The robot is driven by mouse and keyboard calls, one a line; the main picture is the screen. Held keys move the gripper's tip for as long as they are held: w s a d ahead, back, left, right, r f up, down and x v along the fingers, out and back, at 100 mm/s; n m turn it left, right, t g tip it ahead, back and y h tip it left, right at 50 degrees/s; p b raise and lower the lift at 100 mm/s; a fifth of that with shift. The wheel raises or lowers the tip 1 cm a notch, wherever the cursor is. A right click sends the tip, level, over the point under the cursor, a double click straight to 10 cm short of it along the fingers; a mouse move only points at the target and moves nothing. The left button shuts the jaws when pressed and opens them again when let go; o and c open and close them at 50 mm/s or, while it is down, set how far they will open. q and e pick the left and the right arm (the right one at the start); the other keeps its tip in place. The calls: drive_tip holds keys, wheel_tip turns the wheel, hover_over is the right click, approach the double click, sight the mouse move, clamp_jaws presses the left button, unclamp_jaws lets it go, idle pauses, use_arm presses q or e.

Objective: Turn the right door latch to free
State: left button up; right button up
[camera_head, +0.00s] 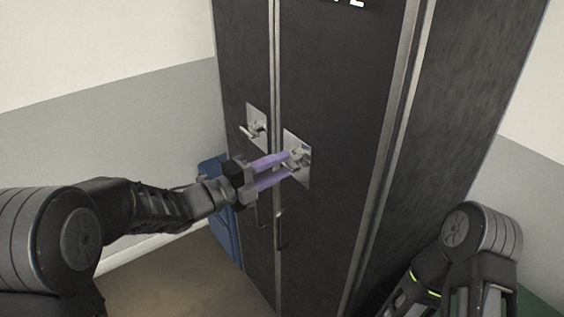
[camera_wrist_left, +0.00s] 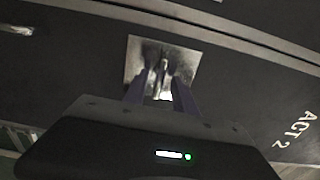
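The right door latch (camera_head: 299,156) sits on a silver square plate (camera_head: 303,178) on the right door of a tall dark wardrobe. My left gripper (camera_head: 288,164) reaches it from the left, its two purple fingers apart with the tips at the plate, one above the other. In the left wrist view the latch (camera_wrist_left: 160,78) stands upright between the two fingers (camera_wrist_left: 160,97). I cannot tell whether the fingers touch it. In the head view the fingertips partly cover the latch. My right arm shows at the lower right; its gripper is out of the picture.
The left door has its own latch (camera_head: 250,131) on a similar plate, close to my left gripper. Two vertical handles (camera_head: 280,231) are below the plates. A blue object (camera_head: 224,222) stands behind my left arm. Open floor (camera_head: 175,280) lies at the lower left.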

use_arm(q)
drive_tip(key=shift+w+d, duration=0.35)
drive_tip(key=shift+d, duration=0.1)
drive_tip(key=shift+c, duration=0.2)
clamp_jaws()
